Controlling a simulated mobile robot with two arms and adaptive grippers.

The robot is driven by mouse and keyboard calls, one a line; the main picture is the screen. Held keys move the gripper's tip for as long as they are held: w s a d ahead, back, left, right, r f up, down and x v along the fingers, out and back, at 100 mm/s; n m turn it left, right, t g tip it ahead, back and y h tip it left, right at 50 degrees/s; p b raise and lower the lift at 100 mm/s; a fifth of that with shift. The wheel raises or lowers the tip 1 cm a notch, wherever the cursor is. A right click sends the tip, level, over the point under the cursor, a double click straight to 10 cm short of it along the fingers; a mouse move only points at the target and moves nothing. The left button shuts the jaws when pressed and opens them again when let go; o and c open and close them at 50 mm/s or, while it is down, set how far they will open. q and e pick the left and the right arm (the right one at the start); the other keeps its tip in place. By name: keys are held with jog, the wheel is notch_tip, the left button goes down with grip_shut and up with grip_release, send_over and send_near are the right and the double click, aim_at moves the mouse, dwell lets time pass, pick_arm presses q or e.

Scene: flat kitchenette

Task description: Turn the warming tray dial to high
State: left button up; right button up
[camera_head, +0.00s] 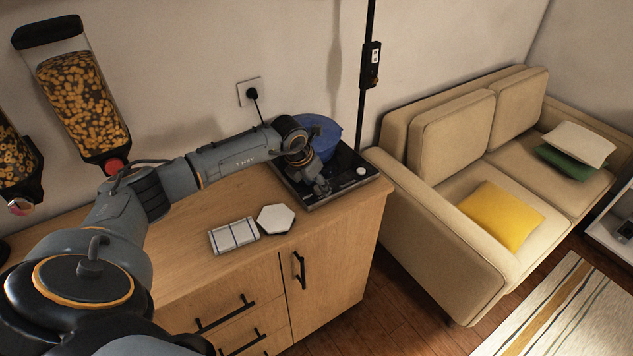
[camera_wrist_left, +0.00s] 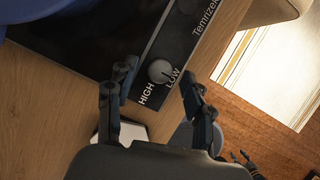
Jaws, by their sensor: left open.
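The black warming tray (camera_head: 343,160) sits on the right end of the wooden cabinet. In the left wrist view, its round grey dial (camera_wrist_left: 160,71) lies beside the printed words HIGH and LOW. Its exact setting is hard to read. My left gripper (camera_head: 322,188) is over the tray's front edge. In the left wrist view the gripper (camera_wrist_left: 161,80) is open, with one finger on each side of the dial; contact is not clear. A pale knob (camera_head: 361,171) shows at the tray's right front; I cannot tell if it is the same dial.
A blue bowl (camera_head: 318,135) stands on the tray behind my gripper. A white hexagonal piece (camera_head: 276,219) and a white striped block (camera_head: 234,236) lie on the cabinet top (camera_head: 195,225). Cereal dispensers (camera_head: 82,95) hang at left. A beige sofa (camera_head: 440,225) stands close on the right.

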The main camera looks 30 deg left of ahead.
pick_arm(q)
jog(key=shift+w+f, duration=0.1)
jog(key=shift+f, duration=0.1)
grip_shut()
